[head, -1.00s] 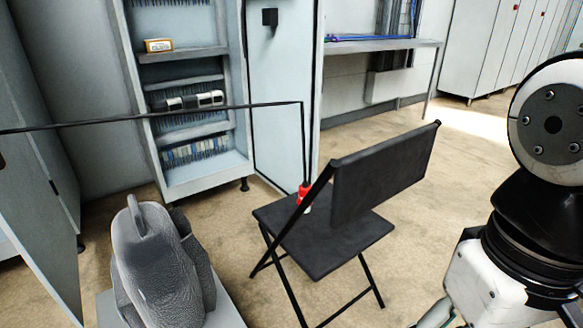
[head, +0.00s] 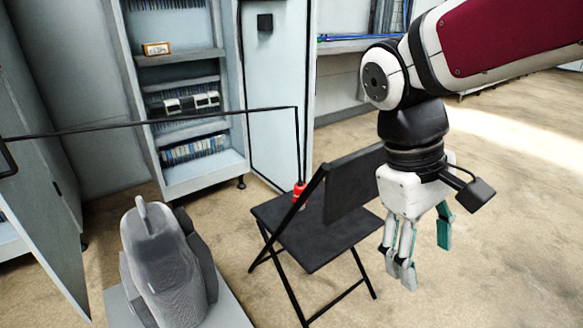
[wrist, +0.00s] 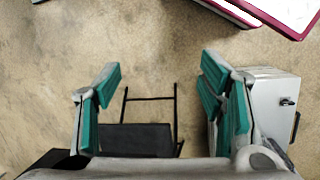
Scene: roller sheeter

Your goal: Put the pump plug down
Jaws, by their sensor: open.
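The red pump plug (head: 299,189) is upright at the seat of the black folding chair (head: 298,239), partly behind the slanted chair frame. Its black cable rises from the top and bends left across the view. My gripper (head: 424,254) is open and empty, to the right of the chair and apart from the plug. In the wrist view, my open fingers (wrist: 160,78) have bare floor between their tips, and the chair (wrist: 135,139) shows beyond and below. I cannot make out the plug in the wrist view.
A grey machine-like body (head: 165,265) stands on a light plinth at the lower left. An open cabinet (head: 204,175) with shelves is behind the chair. The cable (head: 150,121) spans the left side. The floor right of my gripper is clear.

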